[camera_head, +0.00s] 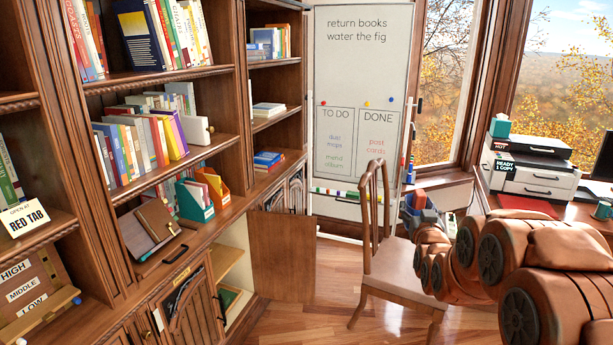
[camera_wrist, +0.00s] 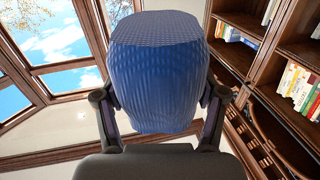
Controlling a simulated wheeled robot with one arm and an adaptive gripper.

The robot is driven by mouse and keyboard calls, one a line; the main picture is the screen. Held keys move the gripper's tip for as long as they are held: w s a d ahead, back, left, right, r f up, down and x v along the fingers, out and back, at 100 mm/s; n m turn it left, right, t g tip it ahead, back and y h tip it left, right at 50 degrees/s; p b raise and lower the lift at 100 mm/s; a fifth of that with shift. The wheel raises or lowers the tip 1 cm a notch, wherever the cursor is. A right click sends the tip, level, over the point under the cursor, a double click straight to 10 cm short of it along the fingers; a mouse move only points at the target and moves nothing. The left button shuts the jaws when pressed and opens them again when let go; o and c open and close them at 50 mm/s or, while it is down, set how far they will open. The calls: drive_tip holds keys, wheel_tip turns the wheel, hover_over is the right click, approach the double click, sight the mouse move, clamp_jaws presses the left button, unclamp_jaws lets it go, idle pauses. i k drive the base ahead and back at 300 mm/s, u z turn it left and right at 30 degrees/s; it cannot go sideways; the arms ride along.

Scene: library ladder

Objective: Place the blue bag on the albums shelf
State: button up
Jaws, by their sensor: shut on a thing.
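The blue bag (camera_wrist: 155,70) fills the middle of the wrist view, with a ribbed, woven-looking surface and a flat face at the top. My gripper (camera_wrist: 160,100) is shut on it, one finger pressed to each side. In the head view, my brown arm reaches in from the right; a small blue shape (camera_head: 419,218) shows at its far end, too small to tell clearly as the bag. The bookcase (camera_head: 160,84) has several shelves of books at the left. I cannot read a label that marks one as the albums shelf.
A wooden chair (camera_head: 378,268) stands between my arm and the bookcase. A cabinet door (camera_head: 282,256) hangs open below the shelves. A whiteboard (camera_head: 362,85) is behind, and a printer (camera_head: 531,165) sits on the right desk. Some floor is clear in front of the bookcase.

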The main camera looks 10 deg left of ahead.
sight(215, 263)
drive_tip(key=i, duration=2.85)
drive_tip(key=u, duration=3.2)
